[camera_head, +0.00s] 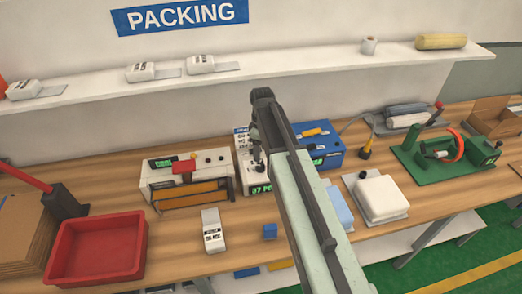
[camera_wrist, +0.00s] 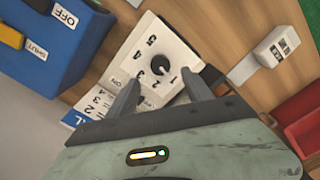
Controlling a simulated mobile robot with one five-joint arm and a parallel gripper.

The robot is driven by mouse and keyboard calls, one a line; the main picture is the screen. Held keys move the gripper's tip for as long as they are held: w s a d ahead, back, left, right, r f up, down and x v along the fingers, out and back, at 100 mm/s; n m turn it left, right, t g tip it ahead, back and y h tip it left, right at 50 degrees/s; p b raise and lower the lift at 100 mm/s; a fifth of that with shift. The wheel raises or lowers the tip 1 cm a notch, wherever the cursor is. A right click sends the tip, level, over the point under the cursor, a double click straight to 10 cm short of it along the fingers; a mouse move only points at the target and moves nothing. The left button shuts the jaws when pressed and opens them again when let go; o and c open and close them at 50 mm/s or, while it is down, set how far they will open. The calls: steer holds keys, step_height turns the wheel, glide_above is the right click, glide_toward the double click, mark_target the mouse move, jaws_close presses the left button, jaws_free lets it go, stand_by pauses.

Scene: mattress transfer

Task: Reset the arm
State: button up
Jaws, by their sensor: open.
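My gripper (camera_wrist: 164,82) is open in the wrist view, with its two dark fingers spread apart and nothing held between them. It is over a white control box with a black round dial knob (camera_wrist: 160,66), numbers around it and an "ON" mark. The knob shows between and beyond the fingertips; whether they touch the box I cannot tell. In the head view my arm reaches forward over the bench and bends down at the white control box (camera_head: 242,182), which has a green display. My arm hides part of this box.
A blue box (camera_head: 322,139) is right of the control box. A folded white pad (camera_head: 381,194) and green fixture (camera_head: 409,158) are right.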

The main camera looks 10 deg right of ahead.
steer(key=shift+f, duration=0.1)
steer(key=shift+f+b, duration=0.2)
steer(key=shift+b, duration=0.1)
steer(key=s+f+m+b, duration=0.3)
steer(key=s+m, duration=0.7)
steer(key=s, duration=0.5)
steer(key=shift+f+m, duration=0.2)
steer(key=shift+m, duration=0.2)
steer(key=shift+s+a, duration=0.1)
stand_by(0.7)
